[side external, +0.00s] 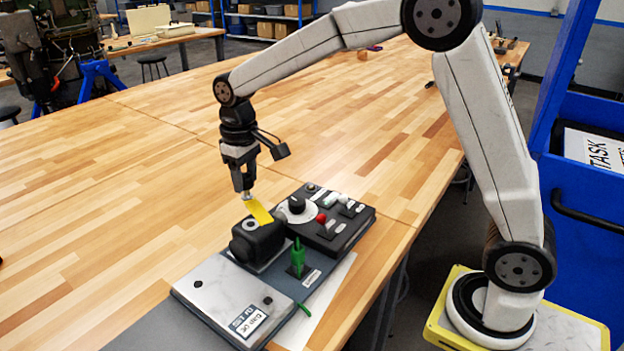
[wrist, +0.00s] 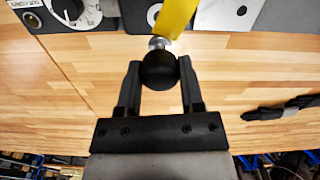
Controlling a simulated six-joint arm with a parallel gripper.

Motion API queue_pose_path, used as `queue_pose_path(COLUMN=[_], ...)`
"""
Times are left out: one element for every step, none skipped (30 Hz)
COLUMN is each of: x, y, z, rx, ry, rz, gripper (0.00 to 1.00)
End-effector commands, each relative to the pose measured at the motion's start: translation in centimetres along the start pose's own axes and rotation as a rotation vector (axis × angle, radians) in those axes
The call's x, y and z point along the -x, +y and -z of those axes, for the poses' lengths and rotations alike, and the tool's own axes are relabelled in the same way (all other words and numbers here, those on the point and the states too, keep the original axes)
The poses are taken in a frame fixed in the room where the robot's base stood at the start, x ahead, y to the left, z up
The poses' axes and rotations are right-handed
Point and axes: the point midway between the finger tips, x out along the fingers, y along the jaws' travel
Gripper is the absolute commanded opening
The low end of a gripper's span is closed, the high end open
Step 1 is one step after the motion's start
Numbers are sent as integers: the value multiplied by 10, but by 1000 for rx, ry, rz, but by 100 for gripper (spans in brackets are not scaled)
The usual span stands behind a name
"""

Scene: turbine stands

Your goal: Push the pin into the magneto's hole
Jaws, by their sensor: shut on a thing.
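My gripper (side external: 242,188) is shut on the pin and holds it in the air above and behind the magneto. In the wrist view the fingers (wrist: 159,66) close on the pin's round black knob (wrist: 160,72). A silvery part of the pin (wrist: 157,43) shows beyond the knob, and a yellow strip (wrist: 175,16) hangs from it. The yellow strip (side external: 260,211) also shows in the side view, slanting down to the right. The black magneto (side external: 262,243) sits on the stand, with a pale ring around its hole (side external: 250,224). The pin is apart from the hole.
A control box (side external: 340,222) with a dial, a red-topped lever and switches stands right of the magneto. A grey plate (side external: 212,287) with a label lies front left. The wooden table (side external: 130,180) is clear to the left.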

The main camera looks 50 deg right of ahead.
Motion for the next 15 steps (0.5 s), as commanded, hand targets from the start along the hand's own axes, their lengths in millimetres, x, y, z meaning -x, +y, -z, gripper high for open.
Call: queue_pose_path(x=[-4,-6,-9,-11,-13,-16,-18,-20,-23,-25,-26,-28,-30,-31,-32], y=[0,0,0,0,0,0,0,0,0,0,0,0,0,0,0], z=[0,0,0,0,0,0,0,0,0,0,0,0,0,0,0], rx=[0,0,0,0,0,0,0,0,0,1,0,0,0,0,0], ry=[-1,-1,-1,-1,-1,-1,-1,0,-1,-1,-1,-1,0,0,1], rz=[0,0,0,0,0,0,0,0,0,0,0,0,0,0,0], gripper=[0,0,0,0,0,0,0,0,0,0,0,0,0,0,0])
